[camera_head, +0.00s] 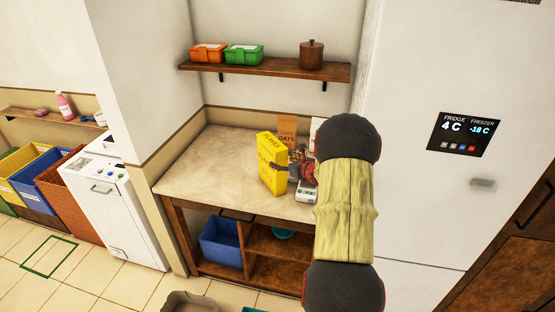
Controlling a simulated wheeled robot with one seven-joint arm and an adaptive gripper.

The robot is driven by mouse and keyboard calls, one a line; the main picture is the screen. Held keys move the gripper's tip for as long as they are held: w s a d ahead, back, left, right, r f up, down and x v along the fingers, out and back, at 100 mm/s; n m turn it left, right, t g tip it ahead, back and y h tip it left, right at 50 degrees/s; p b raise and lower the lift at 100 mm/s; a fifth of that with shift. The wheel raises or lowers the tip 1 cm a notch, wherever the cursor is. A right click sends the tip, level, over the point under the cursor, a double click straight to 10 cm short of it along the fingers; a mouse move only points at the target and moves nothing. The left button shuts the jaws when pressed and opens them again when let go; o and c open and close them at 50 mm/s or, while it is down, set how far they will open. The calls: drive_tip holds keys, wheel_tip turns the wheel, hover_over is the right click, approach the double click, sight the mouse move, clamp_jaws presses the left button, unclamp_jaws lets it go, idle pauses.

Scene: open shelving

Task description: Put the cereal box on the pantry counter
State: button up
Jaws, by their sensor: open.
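The yellow cereal box (270,164) stands upright on the pale pantry counter (208,170), near its middle. My arm comes in from the lower right and hides the counter's right end. My gripper (297,160) is small and partly hidden, just right of the box's right side. It is open. I cannot tell whether its fingers touch the box.
A brown oats bag (287,127) stands behind the box. A small white device with a display (306,193) is on the counter's front right. The counter's left part is clear. A shelf (280,68) hangs above. A fridge (425,80) stands at the right.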

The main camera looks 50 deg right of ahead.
drive_tip(key=shift+v, duration=1.05)
